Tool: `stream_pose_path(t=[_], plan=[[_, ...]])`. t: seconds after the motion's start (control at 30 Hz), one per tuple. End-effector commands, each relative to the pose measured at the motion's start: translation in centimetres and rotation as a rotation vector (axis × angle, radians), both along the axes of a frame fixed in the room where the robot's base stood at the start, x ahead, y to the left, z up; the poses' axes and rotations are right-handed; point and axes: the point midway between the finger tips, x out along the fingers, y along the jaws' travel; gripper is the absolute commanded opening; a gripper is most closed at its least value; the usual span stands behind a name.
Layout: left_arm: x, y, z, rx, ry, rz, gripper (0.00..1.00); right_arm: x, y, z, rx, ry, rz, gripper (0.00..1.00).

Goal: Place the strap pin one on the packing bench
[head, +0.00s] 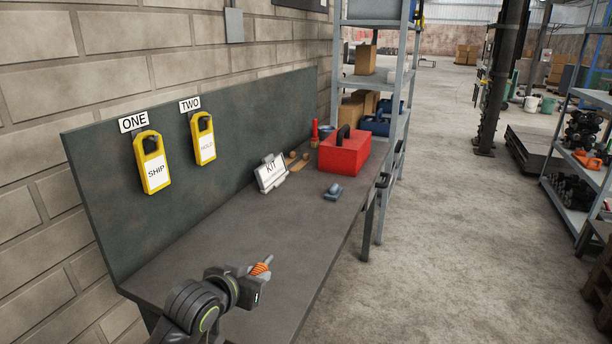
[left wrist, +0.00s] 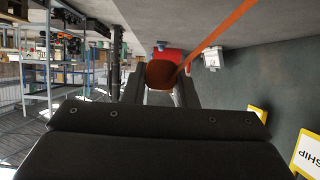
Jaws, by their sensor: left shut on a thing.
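My left gripper (head: 262,274) is shut on an orange ribbed piece, the strap pin (head: 260,269), in front of the near part of the packing bench (head: 225,225) in the head view. I cannot tell how high above the top it is. In the left wrist view the pin (left wrist: 161,75) is a rounded orange-brown end between the two fingers, with an orange strap (left wrist: 215,35) running up to the right. No number shows on the pin. My right gripper is not in view.
Yellow tags SHIP (head: 154,172) and HOLD (head: 205,145) hang on the back panel under labels ONE and TWO. A KIT card holder (head: 270,174), a red toolbox (head: 343,153) and a small blue-grey item (head: 333,191) stand farther along. The middle of the bench top is clear.

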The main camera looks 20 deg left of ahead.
Motion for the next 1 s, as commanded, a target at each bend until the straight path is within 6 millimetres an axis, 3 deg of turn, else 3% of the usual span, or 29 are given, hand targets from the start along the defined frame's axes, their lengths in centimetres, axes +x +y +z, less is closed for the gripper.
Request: stream_pose_path(t=[0.03, 0.3, 0.53, 0.8, 1.0], plan=[[-0.2, 1.3, 0.7, 0.007, 0.014, 0.0, 0.03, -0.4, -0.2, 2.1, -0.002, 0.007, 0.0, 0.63], [-0.9, 4.7, -0.1, 0.004, 0.026, -0.008, 0.03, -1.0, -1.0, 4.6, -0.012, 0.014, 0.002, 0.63], [-1.1, 5.1, -1.2, -0.001, 0.029, -0.006, 0.03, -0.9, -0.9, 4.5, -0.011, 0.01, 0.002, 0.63], [-1.1, 5.0, -5.9, -0.003, 0.03, -0.005, 0.03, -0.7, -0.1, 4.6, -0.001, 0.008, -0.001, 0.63], [-1.1, 5.0, -7.9, -0.001, 0.029, -0.006, 0.03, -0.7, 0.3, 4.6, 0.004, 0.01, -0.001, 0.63]])
